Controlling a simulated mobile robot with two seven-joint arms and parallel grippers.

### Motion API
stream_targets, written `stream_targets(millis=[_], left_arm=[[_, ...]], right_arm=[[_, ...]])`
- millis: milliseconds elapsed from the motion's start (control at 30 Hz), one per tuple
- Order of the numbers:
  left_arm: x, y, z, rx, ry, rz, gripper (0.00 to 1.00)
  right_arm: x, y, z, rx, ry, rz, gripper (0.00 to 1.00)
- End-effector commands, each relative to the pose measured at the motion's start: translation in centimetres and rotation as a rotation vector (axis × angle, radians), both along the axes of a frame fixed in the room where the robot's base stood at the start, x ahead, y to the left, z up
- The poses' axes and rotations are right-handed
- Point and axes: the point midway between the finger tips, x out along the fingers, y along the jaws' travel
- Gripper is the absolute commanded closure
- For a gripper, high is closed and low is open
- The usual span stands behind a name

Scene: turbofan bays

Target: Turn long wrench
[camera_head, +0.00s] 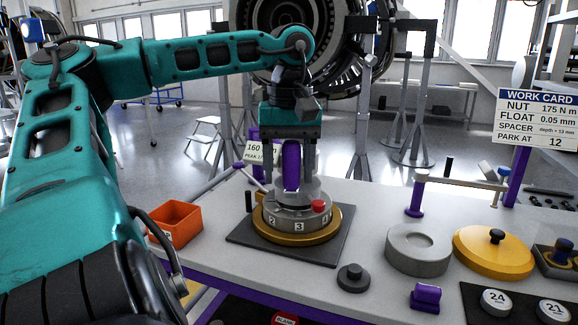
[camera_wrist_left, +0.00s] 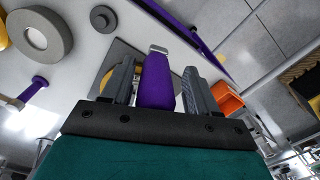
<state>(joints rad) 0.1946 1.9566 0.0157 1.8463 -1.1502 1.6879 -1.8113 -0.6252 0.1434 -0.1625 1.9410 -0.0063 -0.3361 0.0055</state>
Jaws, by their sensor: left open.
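A purple handle (camera_head: 291,165) stands upright over a round grey fixture with numbered faces (camera_head: 299,214). I take it as the long wrench's grip, but cannot make out the wrench's full shape. My left gripper (camera_head: 292,180) points down over the fixture, its fingers either side of the handle. In the left wrist view the purple handle (camera_wrist_left: 157,84) has a silver end and lies between the open fingers (camera_wrist_left: 158,85), with gaps seeming to show on both sides. What lies under the handle is partly hidden by the fingers. My right gripper is in neither view.
The fixture sits on a gold ring (camera_head: 268,233) on a dark plate (camera_head: 245,240), with a red knob (camera_head: 319,206). An orange bin (camera_head: 175,222) is left; a grey ring (camera_head: 418,262) and yellow disc (camera_head: 492,252) are right. A work card (camera_head: 537,118) stands at right.

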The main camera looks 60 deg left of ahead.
Motion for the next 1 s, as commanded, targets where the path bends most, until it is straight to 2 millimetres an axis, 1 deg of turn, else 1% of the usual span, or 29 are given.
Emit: stream_targets(millis=[167, 267, 367, 600, 700, 833, 1000], left_arm=[[0.0, -0.1, 0.1, -0.002, -0.001, -0.001, 0.41], [0.1, 0.0, 0.7, -0.001, -0.003, 0.000, 0.41], [0.1, 0.0, 2.2, 0.001, -0.002, 0.000, 0.41], [0.2, -0.1, 7.7, 0.001, -0.002, 0.002, 0.41], [0.2, -0.1, 9.7, 0.002, 0.000, 0.002, 0.41], [0.2, -0.1, 11.6, 0.001, 0.000, 0.002, 0.41], [0.2, -0.1, 12.8, 0.000, -0.001, 0.001, 0.41]], right_arm=[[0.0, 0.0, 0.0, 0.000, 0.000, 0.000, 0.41], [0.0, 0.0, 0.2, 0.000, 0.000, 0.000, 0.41], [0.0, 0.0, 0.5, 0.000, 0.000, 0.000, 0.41], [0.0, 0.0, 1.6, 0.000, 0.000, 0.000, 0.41], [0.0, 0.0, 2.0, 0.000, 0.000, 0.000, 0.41], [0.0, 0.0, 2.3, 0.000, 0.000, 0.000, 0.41], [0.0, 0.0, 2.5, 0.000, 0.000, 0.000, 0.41]])
